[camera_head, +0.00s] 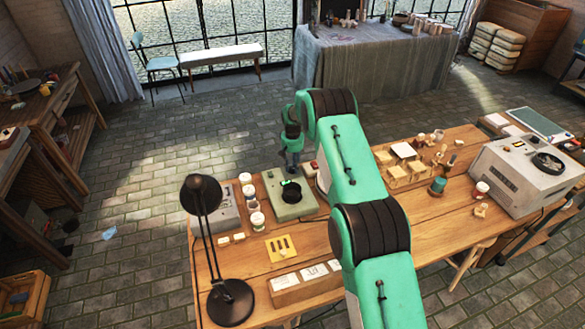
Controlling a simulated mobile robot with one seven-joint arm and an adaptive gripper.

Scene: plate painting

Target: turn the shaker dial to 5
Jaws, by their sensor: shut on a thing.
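The shaker (292,209) is a pale grey-green box with a dark round part on top, towards the left of the wooden table. My green arm reaches over the table, and its end points down at the far side of the shaker. My gripper (290,176) is small and dark in this view, right at the top of the shaker. It is shut on what appears to be the shaker dial. The dial itself and its numbers are too small and too covered to read.
A black desk lamp (204,205) stands at the table's left front. Small jars (257,220) and a grey box (226,212) are left of the shaker. A yellow slotted plate (281,248) lies in front. Wooden blocks (395,172) and a large white machine (517,180) are to the right.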

